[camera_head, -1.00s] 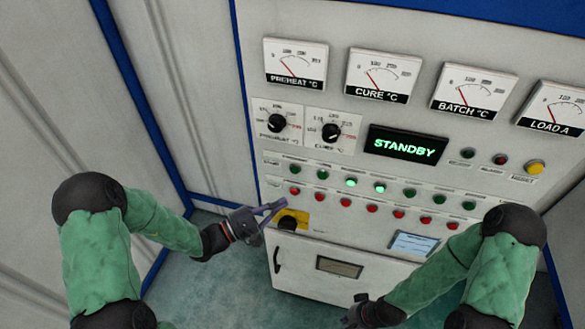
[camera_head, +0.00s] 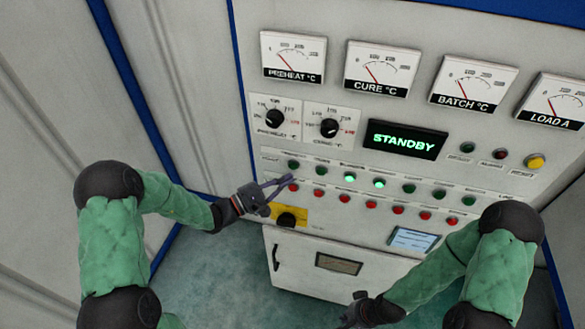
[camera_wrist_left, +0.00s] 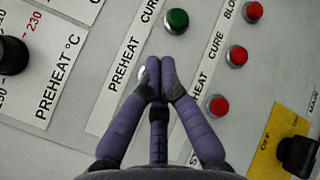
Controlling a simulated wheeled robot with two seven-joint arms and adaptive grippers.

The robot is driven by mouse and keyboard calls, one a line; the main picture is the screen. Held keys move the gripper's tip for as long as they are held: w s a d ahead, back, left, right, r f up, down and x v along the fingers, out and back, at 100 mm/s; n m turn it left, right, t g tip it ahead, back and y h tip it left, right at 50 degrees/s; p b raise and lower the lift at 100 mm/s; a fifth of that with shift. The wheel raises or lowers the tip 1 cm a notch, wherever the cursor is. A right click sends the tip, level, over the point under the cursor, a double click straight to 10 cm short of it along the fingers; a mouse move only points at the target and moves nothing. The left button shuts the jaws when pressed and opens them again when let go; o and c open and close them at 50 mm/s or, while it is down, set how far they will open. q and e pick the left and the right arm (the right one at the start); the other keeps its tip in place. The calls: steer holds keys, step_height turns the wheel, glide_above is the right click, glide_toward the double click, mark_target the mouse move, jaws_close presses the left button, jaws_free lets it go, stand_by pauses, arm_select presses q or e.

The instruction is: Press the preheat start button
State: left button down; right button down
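The preheat start button (camera_head: 293,165) is the leftmost green button of the upper row on the panel, and it looks unlit. In the left wrist view my fingertips cover nearly all of it; a sliver of metal rim shows beside them, near the PREHEAT label (camera_wrist_left: 124,72). My left gripper (camera_head: 291,180) is in front of the left end of the button rows. In the left wrist view its purple fingertips (camera_wrist_left: 160,72) are together, with nothing between them. Contact with the button cannot be told. My right gripper (camera_head: 347,318) is low at the bottom edge, its fingers unclear.
The green cure button (camera_wrist_left: 176,20) and several red buttons (camera_wrist_left: 218,105) are close by. A black knob on a yellow plate (camera_head: 289,217) sits below my left gripper. The display (camera_head: 404,141) reads STANDBY. Two dials (camera_head: 275,118) and a row of meters are above.

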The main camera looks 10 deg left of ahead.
arm_select(q)
steer(key=shift+w, duration=0.7)
steer(key=shift+w, duration=0.1)
stand_by(1.0)
steer(key=shift+w+b, duration=0.3)
steer(key=shift+w, duration=0.45)
stand_by(0.7)
steer(key=shift+s, duration=0.9)
steer(key=shift+s, duration=2.5)
